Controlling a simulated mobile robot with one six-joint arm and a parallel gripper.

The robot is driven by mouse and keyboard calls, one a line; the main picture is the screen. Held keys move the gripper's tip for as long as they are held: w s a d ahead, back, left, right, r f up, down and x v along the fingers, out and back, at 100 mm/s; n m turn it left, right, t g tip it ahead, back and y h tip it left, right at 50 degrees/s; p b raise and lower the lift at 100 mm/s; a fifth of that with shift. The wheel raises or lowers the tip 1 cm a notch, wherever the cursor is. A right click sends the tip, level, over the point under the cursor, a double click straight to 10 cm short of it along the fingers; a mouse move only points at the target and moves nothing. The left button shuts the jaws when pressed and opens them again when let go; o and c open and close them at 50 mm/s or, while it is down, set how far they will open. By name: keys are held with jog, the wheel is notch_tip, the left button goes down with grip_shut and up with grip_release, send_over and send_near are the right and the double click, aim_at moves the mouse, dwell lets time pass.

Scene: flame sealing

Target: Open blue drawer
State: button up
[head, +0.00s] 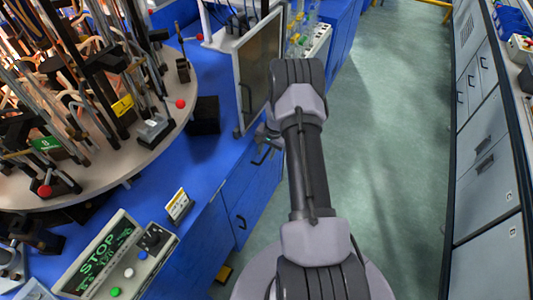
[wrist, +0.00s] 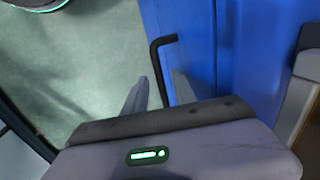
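The blue drawer front (wrist: 192,40) fills the right of the wrist view. Its black bar handle (wrist: 160,70) stands out from it. My gripper (wrist: 159,84) is open, with one finger on each side of the handle; I cannot tell whether either finger touches it. In the head view my gripper (head: 268,137) is at the side of the blue cabinet (head: 232,186), partly hidden by my arm. A dark handle (head: 262,157) shows just below it. The drawer looks flush with the cabinet.
Another handle (head: 240,221) is on the cabinet nearer me. A round table (head: 150,160) with rods and a control box (head: 115,260) stand on the blue worktop. The green floor (head: 395,130) is clear; grey cabinets (head: 485,150) line the right.

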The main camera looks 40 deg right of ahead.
grip_shut()
dwell(1.4)
